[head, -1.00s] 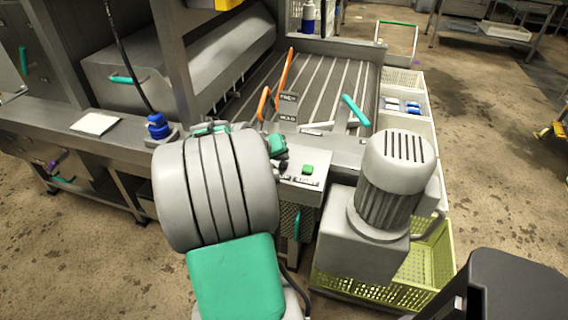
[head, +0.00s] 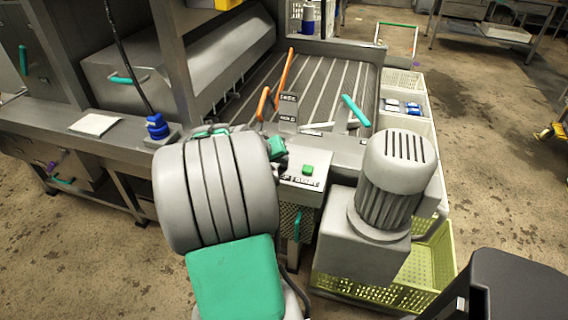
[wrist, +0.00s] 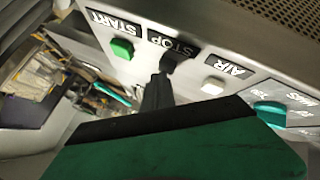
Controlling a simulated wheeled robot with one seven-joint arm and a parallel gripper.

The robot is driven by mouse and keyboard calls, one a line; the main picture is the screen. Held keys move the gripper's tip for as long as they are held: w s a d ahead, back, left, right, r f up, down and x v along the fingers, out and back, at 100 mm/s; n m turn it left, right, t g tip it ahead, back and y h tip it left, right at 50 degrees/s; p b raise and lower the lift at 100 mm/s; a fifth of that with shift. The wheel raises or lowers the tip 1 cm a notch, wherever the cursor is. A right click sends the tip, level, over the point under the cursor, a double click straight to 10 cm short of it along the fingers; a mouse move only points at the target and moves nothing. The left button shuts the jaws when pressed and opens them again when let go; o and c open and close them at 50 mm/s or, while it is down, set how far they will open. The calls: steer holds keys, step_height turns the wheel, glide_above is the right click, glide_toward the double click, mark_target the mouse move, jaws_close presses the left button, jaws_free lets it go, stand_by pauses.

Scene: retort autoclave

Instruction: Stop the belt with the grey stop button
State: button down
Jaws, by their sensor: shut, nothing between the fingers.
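The control box (head: 305,195) in the head view has a green start button (head: 308,169) on top. In the wrist view the panel shows the green START button (wrist: 122,48), the STOP label (wrist: 171,43) and a small dark grey stop button (wrist: 170,64) beside that label. My gripper (wrist: 160,80) is shut and empty, its dark fingertips right at the stop button and partly covering it. I cannot tell whether they touch it. In the head view my arm hides the stop button and most of my gripper.
A pale button (wrist: 213,86) by the AIR label and a teal knob (wrist: 270,113) lie to the right in the wrist view. A grey motor (head: 394,175) stands right of the box, above a yellow-green crate (head: 435,265). The slatted belt (head: 325,85) lies behind.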

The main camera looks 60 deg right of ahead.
mark_target(282, 166)
steer(key=shift+f, duration=0.25)
steer(key=shift+r, duration=0.1)
steer(key=shift+r+p, duration=0.6)
steer(key=shift+r, duration=0.3)
step_height(282, 166, up, 5)
steer(key=p, duration=0.3)
steer(key=shift+r+p, duration=0.1)
steer(key=shift+p, duration=0.25)
stand_by(0.3)
